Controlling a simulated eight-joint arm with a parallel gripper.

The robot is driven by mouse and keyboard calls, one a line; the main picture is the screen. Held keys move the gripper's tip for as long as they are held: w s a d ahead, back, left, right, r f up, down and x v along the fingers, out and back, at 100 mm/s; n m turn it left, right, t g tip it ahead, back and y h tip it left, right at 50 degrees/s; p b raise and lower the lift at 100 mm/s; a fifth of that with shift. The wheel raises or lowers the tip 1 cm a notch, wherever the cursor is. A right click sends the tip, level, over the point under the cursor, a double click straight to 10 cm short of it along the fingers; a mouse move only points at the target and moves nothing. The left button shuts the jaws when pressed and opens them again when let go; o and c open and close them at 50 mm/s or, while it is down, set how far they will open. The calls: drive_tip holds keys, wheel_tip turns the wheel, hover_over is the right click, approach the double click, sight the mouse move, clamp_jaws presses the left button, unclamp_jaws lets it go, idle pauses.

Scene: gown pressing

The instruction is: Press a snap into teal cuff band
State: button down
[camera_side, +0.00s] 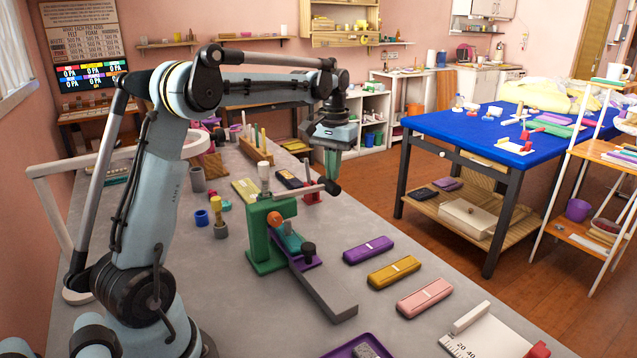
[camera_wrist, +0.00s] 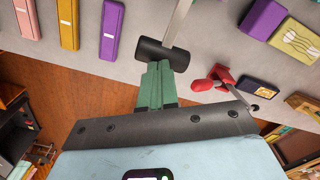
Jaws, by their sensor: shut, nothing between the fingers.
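A green press (camera_side: 262,236) stands on the grey bench, with a grey lever arm (camera_side: 298,190) reaching right to a black cylindrical handle (camera_side: 332,188). The handle also shows in the wrist view (camera_wrist: 163,53). My gripper (camera_side: 332,172) points down with its green fingers (camera_wrist: 156,84) shut and empty. The fingertips are at the handle, seemingly against or just above it; I cannot tell whether they touch. A teal piece (camera_side: 290,241), apparently the cuff band, lies in the press, above a purple part and a grey rail (camera_side: 325,290). The snap is not distinguishable.
Purple (camera_side: 368,250), mustard (camera_side: 393,271) and pink (camera_side: 424,297) bands lie on the bench right of the press. A red clamp-like item (camera_wrist: 215,80) is near the handle. Blue and yellow cylinders (camera_side: 202,218) stand left. A purple tray (camera_side: 345,347) sits in front.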

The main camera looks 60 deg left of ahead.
drive_tip(key=shift+r, duration=0.55)
drive_tip(key=shift+s+r, duration=0.15)
drive_tip(key=shift+r, duration=0.55)
drive_tip(key=shift+s+r, duration=0.15)
drive_tip(key=shift+r, duration=0.6)
drive_tip(key=shift+s+r, duration=0.3)
drive_tip(key=shift+r, duration=0.3)
drive_tip(key=shift+s+r, duration=0.3)
drive_tip(key=shift+r, duration=0.3)
